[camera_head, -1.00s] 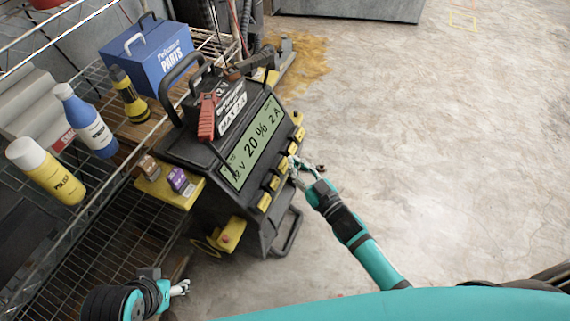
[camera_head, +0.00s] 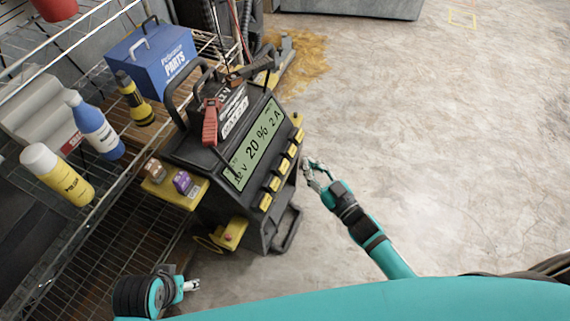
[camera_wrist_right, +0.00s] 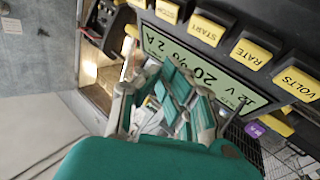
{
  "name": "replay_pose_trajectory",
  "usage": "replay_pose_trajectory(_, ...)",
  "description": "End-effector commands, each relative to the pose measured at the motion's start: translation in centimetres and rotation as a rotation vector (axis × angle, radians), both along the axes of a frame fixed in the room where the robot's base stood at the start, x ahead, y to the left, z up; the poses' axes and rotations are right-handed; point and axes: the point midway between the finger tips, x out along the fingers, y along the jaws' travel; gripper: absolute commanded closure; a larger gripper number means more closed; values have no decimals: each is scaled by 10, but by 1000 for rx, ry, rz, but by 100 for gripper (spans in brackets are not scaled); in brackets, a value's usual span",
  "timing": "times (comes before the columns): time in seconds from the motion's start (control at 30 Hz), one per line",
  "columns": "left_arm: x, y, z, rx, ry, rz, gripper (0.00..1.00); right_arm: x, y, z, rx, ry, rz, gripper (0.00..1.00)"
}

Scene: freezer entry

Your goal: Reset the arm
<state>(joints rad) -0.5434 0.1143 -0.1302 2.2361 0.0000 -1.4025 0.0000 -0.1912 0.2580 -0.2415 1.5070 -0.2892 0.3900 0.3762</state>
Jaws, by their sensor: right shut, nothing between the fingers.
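My right gripper (camera_head: 315,170) is in the head view just right of the black battery charger (camera_head: 205,155), apart from its row of yellow buttons. It is shut and empty. In the right wrist view the gripper (camera_wrist_right: 172,95) shows in front of the charger's green display (camera_wrist_right: 205,65), with yellow buttons marked STOP, START, RATE and VOLTS above it. The display reads 20 % and 2 A. My left gripper (camera_head: 192,285) is small at the lower left of the head view, near the floor beside the shelf; its finger opening is too small to tell.
A wire shelf (camera_head: 90,190) on the left holds a blue parts box (camera_head: 150,60), a yellow flashlight (camera_head: 134,100), a blue bottle (camera_head: 95,128) and a yellow can (camera_head: 58,175). A red clamp (camera_head: 210,122) rests on the charger. The concrete floor (camera_head: 430,150) to the right is clear.

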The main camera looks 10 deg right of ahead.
Motion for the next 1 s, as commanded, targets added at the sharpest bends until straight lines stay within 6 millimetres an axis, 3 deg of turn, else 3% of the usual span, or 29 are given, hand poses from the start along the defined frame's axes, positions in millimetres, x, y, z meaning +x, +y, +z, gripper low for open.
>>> replay_pose_trajectory(0.8,0,0,1,0,-1,-1,51,0,0,-1,-1,5,-4,100)
replay_pose_trajectory(1.0,0,0,1,0,-1,-1,51,-5,-12,-15,-46,155,-119,100)
